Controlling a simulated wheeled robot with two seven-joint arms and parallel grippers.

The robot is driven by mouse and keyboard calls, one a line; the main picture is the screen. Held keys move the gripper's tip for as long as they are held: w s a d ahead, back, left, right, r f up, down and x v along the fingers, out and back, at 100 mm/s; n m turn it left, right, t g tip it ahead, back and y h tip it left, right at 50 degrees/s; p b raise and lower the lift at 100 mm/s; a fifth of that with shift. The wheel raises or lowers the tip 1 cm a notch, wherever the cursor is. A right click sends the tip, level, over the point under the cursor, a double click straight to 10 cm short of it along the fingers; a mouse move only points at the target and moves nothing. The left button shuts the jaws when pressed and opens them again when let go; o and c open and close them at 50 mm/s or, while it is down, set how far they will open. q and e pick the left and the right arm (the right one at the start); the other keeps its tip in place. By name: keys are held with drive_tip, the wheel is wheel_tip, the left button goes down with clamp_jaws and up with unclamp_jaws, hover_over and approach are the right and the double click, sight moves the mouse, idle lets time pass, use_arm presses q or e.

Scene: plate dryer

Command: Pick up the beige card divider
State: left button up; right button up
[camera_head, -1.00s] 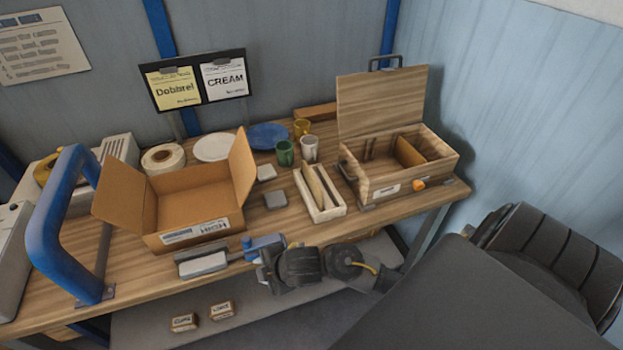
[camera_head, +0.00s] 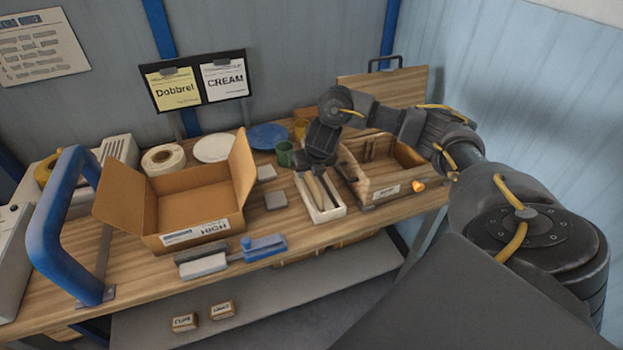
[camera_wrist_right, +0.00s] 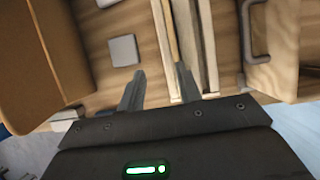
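Narrow beige card dividers (camera_head: 320,192) stand in a white tray (camera_head: 339,209) in the middle of the table. They also show as long pale slabs (camera_wrist_right: 165,35) at the top of the right wrist view. I cannot tell exactly how many there are. My right gripper (camera_head: 318,166) hangs over the tray's far end, pointing down. In the right wrist view its two fingers (camera_wrist_right: 160,72) are apart, with the slabs' near ends by the right finger. Nothing shows held. The gripper hides part of the tray in the head view. My left gripper is out of view.
A wooden box (camera_head: 372,188) with a raised lid stands close right of the tray. An open cardboard box (camera_head: 190,235) is left, with two grey squares (camera_head: 275,200) between. A green cup (camera_head: 285,153) stands behind. A blue-handled tool (camera_head: 264,247) lies at the front edge.

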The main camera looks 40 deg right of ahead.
sight(311, 180)
drive_tip(key=d+f+b, duration=0.1)
drive_tip(key=f, duration=0.1)
drive_tip(key=w+d+f, duration=0.1)
drive_tip(key=d, duration=0.1)
drive_tip(key=shift+w+f+b, duration=0.2)
drive_tip(key=shift+f+b, duration=0.15)
drive_tip(key=shift+p+x, duration=0.85)
drive_tip(key=shift+x, duration=1.9)
clamp_jaws()
